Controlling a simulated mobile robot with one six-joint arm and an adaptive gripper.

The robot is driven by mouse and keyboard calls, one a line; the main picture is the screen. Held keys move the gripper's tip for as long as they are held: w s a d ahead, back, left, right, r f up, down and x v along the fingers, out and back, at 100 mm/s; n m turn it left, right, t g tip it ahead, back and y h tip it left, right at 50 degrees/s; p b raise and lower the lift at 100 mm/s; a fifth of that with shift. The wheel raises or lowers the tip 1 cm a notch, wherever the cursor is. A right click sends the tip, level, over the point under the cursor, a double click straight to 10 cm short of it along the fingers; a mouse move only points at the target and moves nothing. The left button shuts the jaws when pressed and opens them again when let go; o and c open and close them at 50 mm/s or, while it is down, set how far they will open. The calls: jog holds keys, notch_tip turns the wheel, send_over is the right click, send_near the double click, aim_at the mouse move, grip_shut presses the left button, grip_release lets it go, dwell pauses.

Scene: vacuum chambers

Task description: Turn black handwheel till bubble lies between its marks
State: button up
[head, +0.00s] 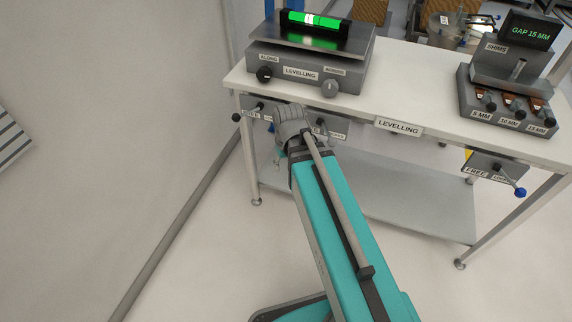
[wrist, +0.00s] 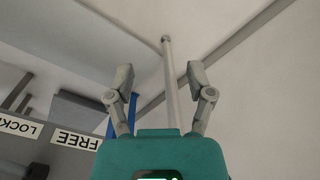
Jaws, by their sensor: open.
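The black handwheel (head: 264,73) is the small knob under the ALONG label, on the left front of the grey levelling unit (head: 300,73). A spirit level (head: 311,22) with a glowing green vial lies on top of the unit. A paler patch shows left of the vial's middle; I cannot tell exactly where the bubble sits against its marks. My gripper (wrist: 158,72) is open and empty in the wrist view, its two fingers apart below the table top. The arm hides it in the head view. The handwheel does not show in the wrist view.
A grey knob (head: 330,88) labelled ACROSS sits right of the handwheel. Under the table edge (head: 398,128) hang lever boxes with FREE and LOCK labels, close to my wrist. A shim unit (head: 508,95) stands at the right. A table leg (wrist: 170,75) shows beyond my fingers.

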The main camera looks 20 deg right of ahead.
notch_tip(320, 180, up, 30)
jog(key=f+n+p, duration=0.1)
jog(key=n+p, duration=0.9)
jog(key=p, duration=1.9)
send_over(261, 73)
jog(key=w, duration=0.1)
jog(key=shift+w+d+r, duration=0.1)
jog(key=shift+w+r, duration=0.1)
jog(key=shift+f, duration=0.2)
notch_tip(261, 73, down, 14)
jog(key=b, duration=1.3)
jog(key=shift+r, duration=0.25)
grip_shut()
